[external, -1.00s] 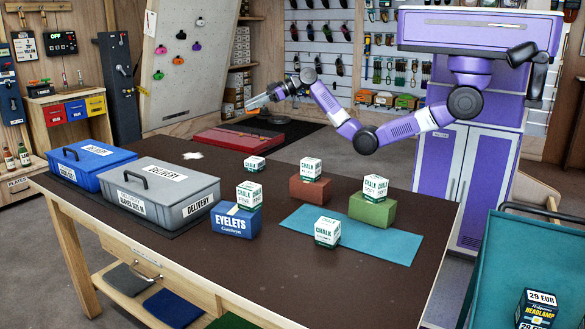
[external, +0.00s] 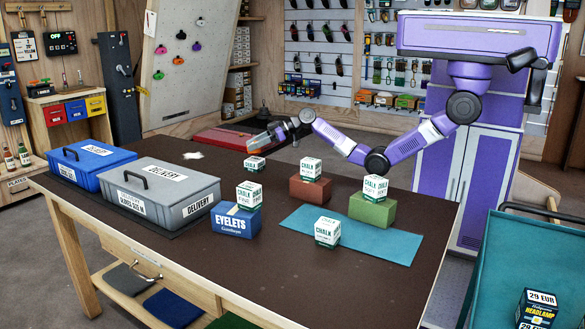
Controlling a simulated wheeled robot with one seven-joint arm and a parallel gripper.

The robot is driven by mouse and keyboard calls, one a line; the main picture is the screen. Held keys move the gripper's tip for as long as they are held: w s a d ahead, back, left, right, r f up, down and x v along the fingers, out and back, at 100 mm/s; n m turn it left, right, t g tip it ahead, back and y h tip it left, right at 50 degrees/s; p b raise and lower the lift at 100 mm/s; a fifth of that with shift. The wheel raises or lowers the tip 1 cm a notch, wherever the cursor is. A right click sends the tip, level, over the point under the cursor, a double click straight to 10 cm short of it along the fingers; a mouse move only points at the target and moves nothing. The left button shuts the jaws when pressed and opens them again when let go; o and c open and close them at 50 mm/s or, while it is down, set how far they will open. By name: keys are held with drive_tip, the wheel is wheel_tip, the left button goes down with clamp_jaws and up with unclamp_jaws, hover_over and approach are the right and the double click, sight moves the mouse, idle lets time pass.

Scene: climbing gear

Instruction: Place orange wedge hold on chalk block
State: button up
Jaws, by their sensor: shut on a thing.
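My gripper (external: 258,143) is shut on a small orange piece, which I take to be the orange wedge hold (external: 251,147); the fingers hide most of it. It is just above and touching or nearly touching a white and green chalk block (external: 254,165) at the table's far side; I cannot tell if there is a gap. Other chalk blocks stand on a red-brown block (external: 310,190), on a green block (external: 371,210), on a blue EYELETS box (external: 235,221) and, one (external: 327,232), on the teal mat (external: 388,246).
A blue crate (external: 91,166) and a grey delivery crate (external: 160,190) stand at the table's left. A white patch (external: 194,155) lies near the far edge. The dark front of the table (external: 270,275) is bare. A teal cart (external: 540,250) stands at right.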

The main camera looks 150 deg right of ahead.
sight(255, 151)
drive_tip(key=shift+f, duration=1.65)
drive_tip(key=shift+f+b, duration=0.2)
drive_tip(key=shift+b, duration=0.1)
drive_tip(key=o, duration=1.4)
drive_tip(key=shift+c, duration=0.2)
drive_tip(key=shift+s+a+r, duration=0.1)
drive_tip(key=shift+s+r, duration=0.05)
drive_tip(key=shift+r, duration=0.15)
drive_tip(key=p+v, duration=0.1)
drive_tip(key=v, duration=1)
drive_tip(key=shift+s+a+p, duration=0.25)
drive_tip(key=shift+a+p, duration=0.05)
drive_tip(key=shift+w, duration=0.1)
